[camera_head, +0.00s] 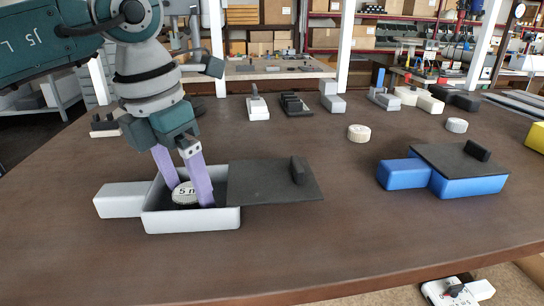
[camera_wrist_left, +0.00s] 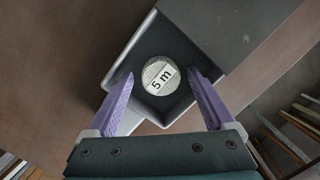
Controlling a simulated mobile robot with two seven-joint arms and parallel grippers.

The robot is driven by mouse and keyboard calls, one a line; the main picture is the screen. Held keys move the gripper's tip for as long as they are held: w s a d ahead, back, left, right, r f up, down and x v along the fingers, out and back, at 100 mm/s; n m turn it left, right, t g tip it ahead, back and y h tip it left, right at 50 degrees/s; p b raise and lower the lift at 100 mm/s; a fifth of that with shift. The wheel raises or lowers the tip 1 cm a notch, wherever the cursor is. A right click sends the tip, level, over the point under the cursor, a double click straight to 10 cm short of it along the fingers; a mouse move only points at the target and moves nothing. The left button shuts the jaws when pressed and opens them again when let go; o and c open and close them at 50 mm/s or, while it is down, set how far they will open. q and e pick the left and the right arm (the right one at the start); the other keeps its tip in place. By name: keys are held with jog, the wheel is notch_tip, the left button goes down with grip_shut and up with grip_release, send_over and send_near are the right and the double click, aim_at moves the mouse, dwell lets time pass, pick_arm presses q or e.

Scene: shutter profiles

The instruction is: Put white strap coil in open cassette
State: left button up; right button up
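The white strap coil (camera_head: 184,194), labelled "5 m", lies inside the open white cassette (camera_head: 192,222). It also shows in the wrist view (camera_wrist_left: 160,77), label up, on the cassette's dark floor. My left gripper (camera_head: 189,188) reaches down into the cassette with its purple fingers on either side of the coil. In the wrist view the fingers (camera_wrist_left: 160,78) stand apart, with a gap between each and the coil. The cassette's dark lid (camera_head: 262,184) with its block handle is off to the right side. My right gripper is not in view.
A blue cassette (camera_head: 470,187) with a dark lid stands at right. Two other pale coils, one beige (camera_head: 358,133) and one whiter (camera_head: 456,125), lie farther back. Several small fixtures line the table's (camera_head: 330,230) far edge. The front middle of the table is clear.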

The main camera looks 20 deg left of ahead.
aim_at(176, 199)
pick_arm(q)
notch_tip(176, 199, up, 12)
jog(key=s, duration=0.1)
jog(key=shift+s+a, duration=0.2)
jog(key=shift+s, duration=0.2)
